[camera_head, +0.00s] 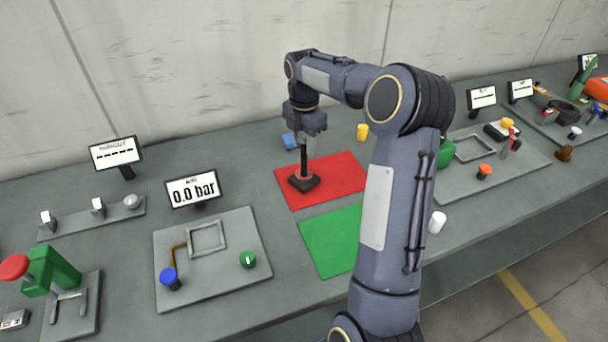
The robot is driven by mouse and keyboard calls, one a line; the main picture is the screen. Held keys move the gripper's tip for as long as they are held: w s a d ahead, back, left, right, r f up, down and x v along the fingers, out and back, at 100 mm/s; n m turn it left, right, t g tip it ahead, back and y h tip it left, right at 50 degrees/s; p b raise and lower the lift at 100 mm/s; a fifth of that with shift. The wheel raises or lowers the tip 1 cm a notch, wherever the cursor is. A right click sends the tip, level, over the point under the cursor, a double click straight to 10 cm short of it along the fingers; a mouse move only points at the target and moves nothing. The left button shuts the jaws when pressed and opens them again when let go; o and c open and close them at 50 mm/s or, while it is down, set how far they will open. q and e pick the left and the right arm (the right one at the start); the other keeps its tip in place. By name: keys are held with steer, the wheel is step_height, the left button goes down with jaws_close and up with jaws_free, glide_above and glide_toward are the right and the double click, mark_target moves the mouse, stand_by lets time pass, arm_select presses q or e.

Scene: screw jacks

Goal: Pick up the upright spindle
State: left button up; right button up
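A dark square jack base (304,184) with a reddish ring stands on the red mat (345,180). A thin grey upright spindle (309,158) rises from it. My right gripper (304,138) points down over the base, with its lower end at the spindle's upper part. The fingers are small and dark here, and I cannot tell whether they are closed on the spindle. The spindle's top is hidden by the gripper. My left gripper is not in view.
A green mat (328,240) lies in front, partly behind my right arm. An air panel (212,290) lies left. A white cylinder (437,222) stands right of my arm.

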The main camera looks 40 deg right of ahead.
jaws_close()
stand_by(0.9)
steer(key=shift+r, duration=0.1)
